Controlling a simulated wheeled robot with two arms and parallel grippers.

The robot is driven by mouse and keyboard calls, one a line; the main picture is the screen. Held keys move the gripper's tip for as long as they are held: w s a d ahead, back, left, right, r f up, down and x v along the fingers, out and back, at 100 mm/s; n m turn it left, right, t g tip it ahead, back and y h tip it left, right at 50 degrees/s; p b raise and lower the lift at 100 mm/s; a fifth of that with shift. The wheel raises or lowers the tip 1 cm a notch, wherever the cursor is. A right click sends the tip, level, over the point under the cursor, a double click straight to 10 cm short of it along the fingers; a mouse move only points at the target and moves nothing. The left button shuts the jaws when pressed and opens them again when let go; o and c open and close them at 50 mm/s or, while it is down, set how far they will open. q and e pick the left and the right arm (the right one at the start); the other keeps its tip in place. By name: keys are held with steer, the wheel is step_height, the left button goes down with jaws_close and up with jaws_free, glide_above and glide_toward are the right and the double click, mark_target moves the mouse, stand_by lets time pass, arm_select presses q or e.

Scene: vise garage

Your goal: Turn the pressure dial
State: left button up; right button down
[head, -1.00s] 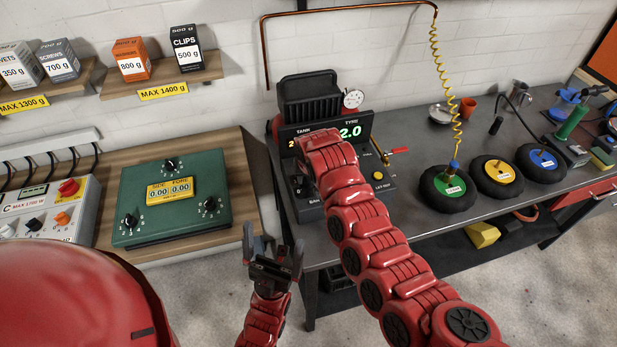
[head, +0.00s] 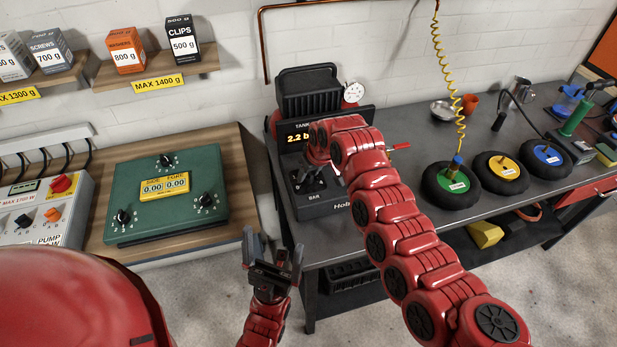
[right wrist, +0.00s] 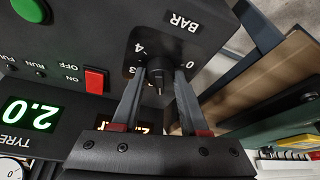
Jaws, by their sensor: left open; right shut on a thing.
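In the head view my right gripper (head: 308,182) is at the front panel, and the knob is hidden there. The orange TANK display (head: 298,138) reads 2.2. The green TYRE display (right wrist: 30,113) reads 2.0 in the wrist view. My left gripper (head: 272,250) is open and empty, in front of the bench.
A red switch (right wrist: 96,80) and a green button (right wrist: 28,10) sit on the same panel. A green box with dials (head: 168,215) stands on the wooden bench at left. Several tyres (head: 450,200) lie on the metal bench (head: 410,140) at right.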

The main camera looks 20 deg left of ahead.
steer(key=shift+w+n+b, duration=0.1)
steer(key=shift+n+b, duration=0.4)
steer(key=shift+n, duration=0.1)
steer(key=shift+c, duration=2.2)
jaws_free()
steer(key=shift+r, duration=0.1)
steer(key=shift+d+r, duration=0.2)
steer(key=shift+r, duration=0.3)
steer(key=b+v, duration=0.2)
steer(key=v, duration=1.4)
steer(key=shift+w+d+r, duration=0.1)
steer(key=shift+w, duration=0.1)
